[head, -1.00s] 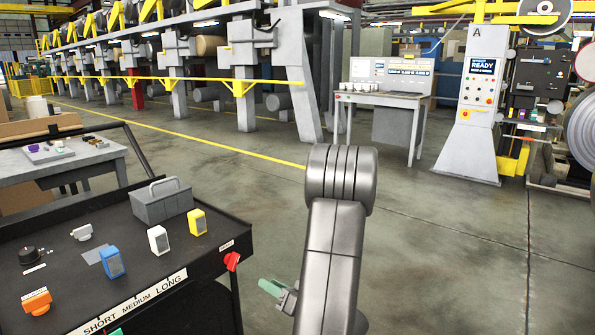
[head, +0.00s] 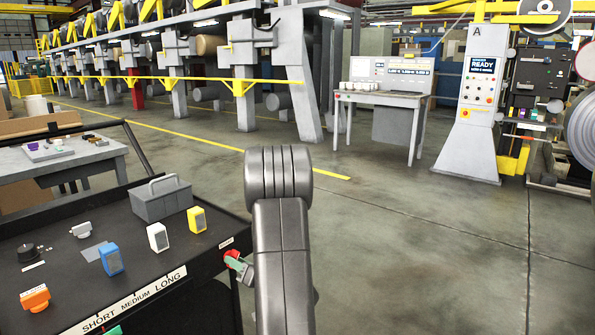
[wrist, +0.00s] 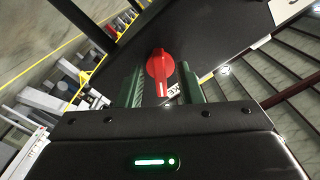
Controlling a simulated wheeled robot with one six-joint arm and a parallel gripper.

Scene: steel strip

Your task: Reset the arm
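My arm (head: 281,240) stands in the lower middle of the head view. My gripper (head: 238,264) is at the right end of the black cart, beside a red knob (head: 232,257), and the arm partly hides it. In the wrist view my gripper (wrist: 162,90) has its two green fingers apart. The red knob (wrist: 160,68) shows between and just beyond the fingertips. I cannot tell whether a finger touches it. Nothing is seen held.
The black cart (head: 60,282) carries a grey box (head: 161,202) and blue (head: 111,259), white (head: 158,238), yellow (head: 197,220) and orange (head: 35,299) blocks. A grey table (head: 30,170) stands behind it. The floor (head: 420,240) to the right is clear.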

